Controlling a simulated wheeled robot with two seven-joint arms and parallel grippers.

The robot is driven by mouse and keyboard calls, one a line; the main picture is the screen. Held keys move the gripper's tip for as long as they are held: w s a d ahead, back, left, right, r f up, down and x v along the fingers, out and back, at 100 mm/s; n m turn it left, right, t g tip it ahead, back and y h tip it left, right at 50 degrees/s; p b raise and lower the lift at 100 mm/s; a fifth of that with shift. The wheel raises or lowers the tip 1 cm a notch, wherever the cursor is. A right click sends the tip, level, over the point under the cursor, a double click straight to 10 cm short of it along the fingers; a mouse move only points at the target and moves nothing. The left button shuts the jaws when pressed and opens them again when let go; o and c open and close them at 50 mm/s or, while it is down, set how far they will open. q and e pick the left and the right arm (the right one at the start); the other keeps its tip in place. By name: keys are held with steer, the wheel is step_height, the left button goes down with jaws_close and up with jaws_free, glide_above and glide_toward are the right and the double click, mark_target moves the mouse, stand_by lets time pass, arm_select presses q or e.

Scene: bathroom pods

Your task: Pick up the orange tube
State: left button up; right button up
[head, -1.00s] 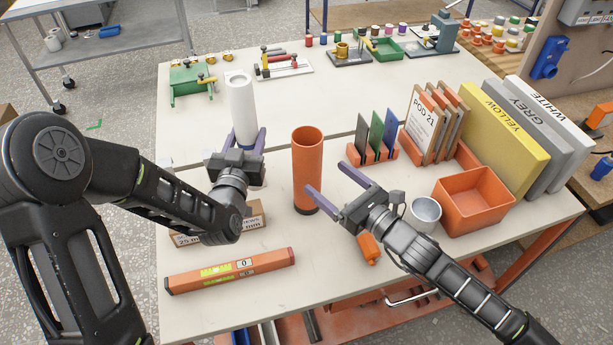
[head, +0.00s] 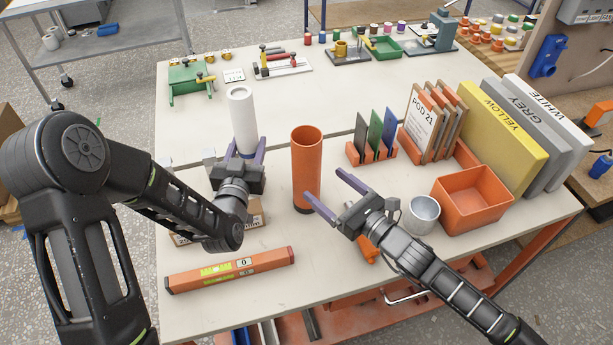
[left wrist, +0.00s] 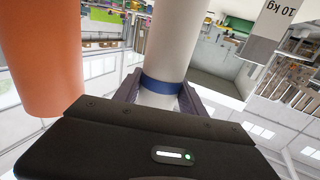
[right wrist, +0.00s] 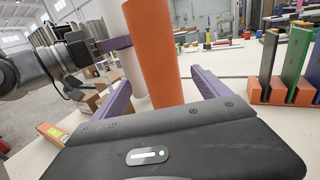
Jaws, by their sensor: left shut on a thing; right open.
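The orange tube (head: 306,165) stands upright on the table, with a dark band at its base. It also shows in the right wrist view (right wrist: 155,55) and at the left of the left wrist view (left wrist: 42,60). My right gripper (head: 322,184) is open, its fingers pointing at the tube's lower part. In the right wrist view the tube appears between the two fingers; I cannot tell how deep it is. My left gripper (head: 246,152) is shut on an upright white tube (head: 242,120) at its blue band (left wrist: 162,86).
An orange spirit level (head: 230,270) lies in front, with a cardboard box (head: 255,215) behind it. Right of the orange tube are a card rack (head: 370,155), a metal cup (head: 422,213) and an orange bin (head: 472,200).

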mark_target(315, 190)
step_height(315, 190, down, 6)
steer(key=shift+r+b, duration=0.2)
steer(key=shift+b, duration=0.7)
steer(key=shift+w+a+r, duration=0.35)
steer(key=shift+w+a, duration=0.05)
steer(key=shift+a, duration=0.05)
steer(key=shift+w+a, duration=0.15)
steer(key=shift+w, duration=0.05)
steer(key=b+x, duration=0.1)
steer(key=x, duration=0.5)
steer(key=shift+s, duration=0.1)
steer(key=c, duration=1.5)
